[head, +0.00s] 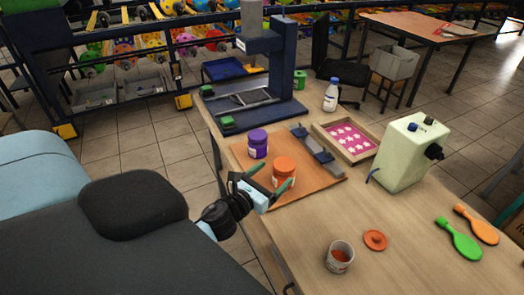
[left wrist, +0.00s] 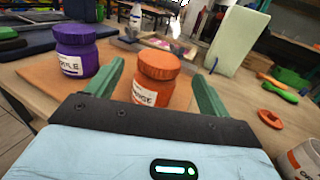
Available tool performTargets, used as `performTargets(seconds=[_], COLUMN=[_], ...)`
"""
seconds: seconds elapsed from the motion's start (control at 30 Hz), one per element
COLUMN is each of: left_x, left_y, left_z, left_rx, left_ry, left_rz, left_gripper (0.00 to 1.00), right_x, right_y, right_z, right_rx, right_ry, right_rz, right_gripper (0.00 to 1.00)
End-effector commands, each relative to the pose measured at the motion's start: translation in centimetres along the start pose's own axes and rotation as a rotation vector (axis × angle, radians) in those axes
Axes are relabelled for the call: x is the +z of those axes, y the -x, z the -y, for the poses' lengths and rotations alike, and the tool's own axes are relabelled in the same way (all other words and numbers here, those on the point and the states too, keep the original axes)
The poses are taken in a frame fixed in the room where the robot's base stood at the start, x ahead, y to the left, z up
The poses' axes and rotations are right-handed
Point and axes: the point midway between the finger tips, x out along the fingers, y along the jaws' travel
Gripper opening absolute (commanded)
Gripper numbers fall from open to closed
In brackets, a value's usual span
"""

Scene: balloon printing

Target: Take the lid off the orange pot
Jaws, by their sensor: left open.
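The orange pot (head: 284,172) stands upright on an orange-brown mat (head: 310,187), its orange ribbed lid (left wrist: 158,63) on top. Its white label shows in the left wrist view (left wrist: 147,96). My left gripper (head: 269,180) is open, its green fingers pointing at the pot. In the left wrist view the pot appears between the two fingers (left wrist: 160,82), with gaps on both sides; I cannot tell whether it is fully between them. The right gripper is not in view.
A purple pot (head: 258,146) stands close behind and left of it. A white cup with orange contents (head: 340,258) and a loose orange disc (head: 375,240) are nearer. A blue press (head: 265,75), a framed pink screen (head: 347,138) and a pale green machine (head: 405,150) stand around.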

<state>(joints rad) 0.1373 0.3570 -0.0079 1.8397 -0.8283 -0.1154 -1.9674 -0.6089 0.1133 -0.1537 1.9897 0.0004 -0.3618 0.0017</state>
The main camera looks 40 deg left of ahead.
Motion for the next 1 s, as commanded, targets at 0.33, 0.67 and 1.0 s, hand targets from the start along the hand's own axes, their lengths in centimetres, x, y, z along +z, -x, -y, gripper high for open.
performTargets(seconds=[0.33,0.67,1.0], left_x=[-0.1,0.1,-4.2], left_y=[4.0,4.3,7.2], left_z=[0.0,0.0,1.3], left_rx=[0.000,0.000,0.030], left_ry=[-0.001,-0.001,0.366], left_rz=[-0.002,0.001,-0.106], left_gripper=[0.81,0.81,0.81], right_x=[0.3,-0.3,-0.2], right_y=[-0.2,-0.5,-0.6], right_z=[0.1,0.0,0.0], right_rx=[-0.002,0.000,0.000], right_ry=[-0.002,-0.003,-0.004], right_rz=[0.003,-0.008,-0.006], right_gripper=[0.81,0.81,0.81])
